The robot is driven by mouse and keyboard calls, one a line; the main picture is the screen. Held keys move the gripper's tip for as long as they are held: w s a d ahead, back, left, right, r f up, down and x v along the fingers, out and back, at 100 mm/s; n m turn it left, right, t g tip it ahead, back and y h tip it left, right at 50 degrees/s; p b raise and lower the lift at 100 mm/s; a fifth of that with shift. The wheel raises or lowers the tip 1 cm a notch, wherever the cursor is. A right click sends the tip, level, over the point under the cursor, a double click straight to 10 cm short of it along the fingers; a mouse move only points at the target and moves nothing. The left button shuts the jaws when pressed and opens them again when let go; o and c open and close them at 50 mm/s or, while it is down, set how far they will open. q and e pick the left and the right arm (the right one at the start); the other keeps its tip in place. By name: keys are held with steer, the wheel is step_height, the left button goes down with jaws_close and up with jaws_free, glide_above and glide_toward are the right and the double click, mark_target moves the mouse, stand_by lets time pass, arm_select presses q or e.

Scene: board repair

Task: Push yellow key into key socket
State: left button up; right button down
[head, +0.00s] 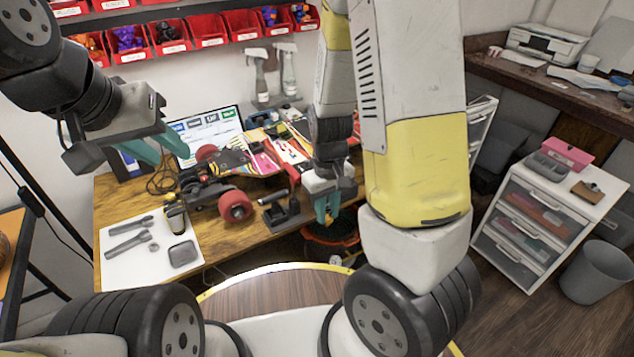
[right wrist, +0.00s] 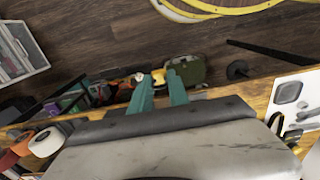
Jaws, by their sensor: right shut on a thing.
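My right gripper (head: 326,208) points down at the table's front edge, right of the black stand. It is shut on the yellow key (right wrist: 159,76), which shows between its teal fingertips in the right wrist view. The skateboard (head: 262,160) lies on the table with a red wheel (head: 235,206) toward me, left of the right gripper. I cannot make out the key socket for certain. My left gripper (head: 162,150) is open and empty, raised above the left part of the table.
A black stand (head: 281,212) sits at the table's front edge. A white mat (head: 118,262) with grey tools lies at the left. A laptop (head: 205,130) and spray bottles (head: 287,75) are behind. A drawer unit (head: 528,225) and a bin (head: 598,272) stand at the right.

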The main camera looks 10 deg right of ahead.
steer(key=shift+r, duration=0.1)
stand_by(0.3)
steer(key=shift+r, duration=0.5)
